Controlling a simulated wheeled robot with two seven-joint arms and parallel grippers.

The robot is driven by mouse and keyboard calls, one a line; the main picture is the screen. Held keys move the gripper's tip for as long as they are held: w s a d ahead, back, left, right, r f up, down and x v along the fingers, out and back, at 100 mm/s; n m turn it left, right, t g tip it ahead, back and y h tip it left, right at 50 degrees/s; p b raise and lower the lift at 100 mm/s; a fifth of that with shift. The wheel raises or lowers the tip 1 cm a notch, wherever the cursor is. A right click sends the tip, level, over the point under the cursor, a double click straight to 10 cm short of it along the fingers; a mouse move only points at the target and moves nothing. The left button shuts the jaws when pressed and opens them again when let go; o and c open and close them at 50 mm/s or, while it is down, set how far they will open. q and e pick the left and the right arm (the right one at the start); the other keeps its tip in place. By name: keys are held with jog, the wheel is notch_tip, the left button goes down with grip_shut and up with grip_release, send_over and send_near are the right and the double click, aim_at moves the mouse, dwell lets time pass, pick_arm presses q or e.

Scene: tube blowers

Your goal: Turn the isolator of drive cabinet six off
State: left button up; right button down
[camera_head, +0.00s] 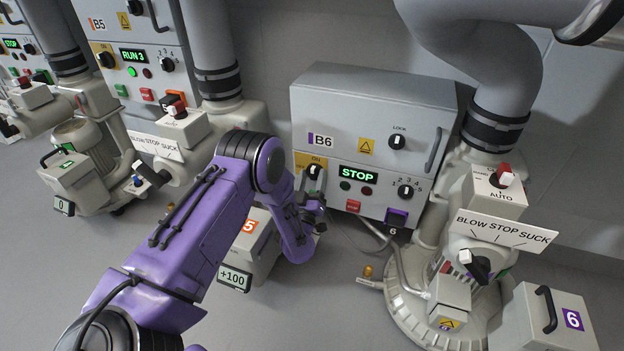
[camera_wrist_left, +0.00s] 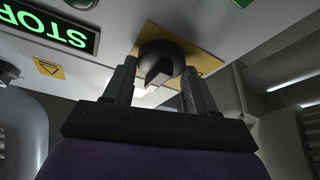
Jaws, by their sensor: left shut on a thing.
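Drive cabinet six is the grey box labelled B6 (camera_head: 375,100), with a green STOP display. Its isolator, a black knob (camera_head: 316,171) on a yellow plate with an ON label above it, is at the left of the panel. My left gripper (camera_head: 314,184) is at this knob, coming from below. In the left wrist view its two fingers (camera_wrist_left: 157,82) stand on either side of the isolator knob (camera_wrist_left: 165,58) and are shut on it. Which way the knob points I cannot tell clearly. My right gripper is not in view.
A LOCK knob (camera_head: 397,141), small buttons and a selector (camera_head: 405,191) share the panel. A blower with a BLOW STOP SUCK sign (camera_head: 505,228) stands to the right. Cabinet B5 (camera_head: 135,50) is at the left. A grey box marked +100 (camera_head: 234,278) is beside my arm.

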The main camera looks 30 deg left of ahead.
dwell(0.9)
pick_arm(q)
jog(key=o, duration=1)
jog(key=shift+o, duration=0.2)
jog(key=p+v, duration=0.3)
jog(key=v, duration=0.7)
jog(key=shift+s, duration=0.3)
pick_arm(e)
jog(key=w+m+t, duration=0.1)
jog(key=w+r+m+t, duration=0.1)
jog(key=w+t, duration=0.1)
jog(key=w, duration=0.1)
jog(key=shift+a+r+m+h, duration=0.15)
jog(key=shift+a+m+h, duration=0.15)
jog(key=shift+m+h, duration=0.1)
pick_arm(q)
jog(key=shift+d+f, duration=0.1)
jog(key=shift+d, duration=0.05)
jog(key=shift+c, duration=0.3)
